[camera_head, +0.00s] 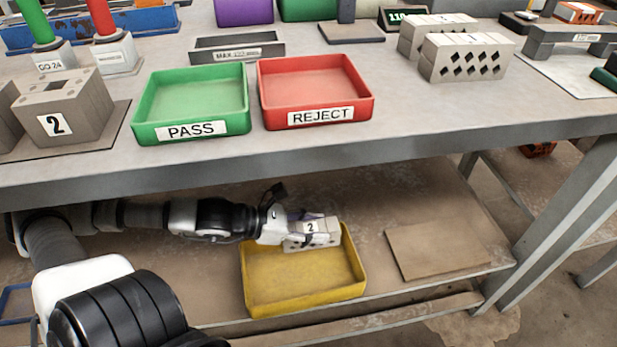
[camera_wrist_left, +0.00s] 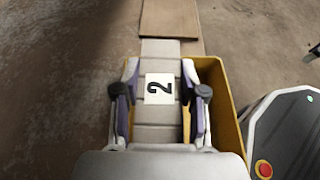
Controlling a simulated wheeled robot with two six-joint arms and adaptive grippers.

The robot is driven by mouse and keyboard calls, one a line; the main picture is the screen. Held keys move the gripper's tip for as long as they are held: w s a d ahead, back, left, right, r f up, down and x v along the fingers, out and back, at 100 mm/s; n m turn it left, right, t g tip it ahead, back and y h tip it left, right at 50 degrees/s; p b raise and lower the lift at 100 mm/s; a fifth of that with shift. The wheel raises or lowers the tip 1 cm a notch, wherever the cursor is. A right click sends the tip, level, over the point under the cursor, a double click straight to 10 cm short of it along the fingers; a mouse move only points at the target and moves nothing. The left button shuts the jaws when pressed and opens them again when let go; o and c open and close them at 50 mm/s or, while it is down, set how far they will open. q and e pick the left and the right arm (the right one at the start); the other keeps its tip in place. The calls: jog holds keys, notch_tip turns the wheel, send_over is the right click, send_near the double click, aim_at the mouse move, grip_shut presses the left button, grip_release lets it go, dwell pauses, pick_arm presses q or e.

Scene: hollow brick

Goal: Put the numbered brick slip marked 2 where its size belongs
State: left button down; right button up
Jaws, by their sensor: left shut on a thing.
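The brick slip marked 2 (camera_head: 322,238) is a small grey piece with a white number label. My left gripper (camera_head: 306,227) is shut on it, over the back part of the yellow tray (camera_head: 305,285) on the lower shelf. In the left wrist view the slip (camera_wrist_left: 160,108) lies between the two fingers (camera_wrist_left: 159,95), its label facing the camera. I cannot tell whether the slip touches the tray. On the bench top, the green PASS tray (camera_head: 190,100) and the red REJECT tray (camera_head: 314,85) look empty. A grey MAX gauge (camera_head: 237,47) stands behind them. My right gripper is not in view.
A hollow brick marked 2 (camera_head: 62,110) stands at the bench's left. Brick blocks with diamond holes (camera_head: 467,58) stand at the back right. The bench edge (camera_head: 400,140) overhangs the shelf. A flat brown board (camera_head: 437,248) lies right of the yellow tray.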

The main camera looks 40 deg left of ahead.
pick_arm(q)
notch_tip(320, 180, down, 9)
jog(key=b, duration=0.6)
jog(key=shift+r+b, duration=0.2)
jog(key=shift+b, duration=0.1)
jog(key=shift+r, duration=0.2)
jog(key=shift+f, duration=0.15)
jog(key=c, duration=1.1)
grip_release()
jog(key=shift+f, duration=0.1)
jog(key=shift+o, duration=0.9)
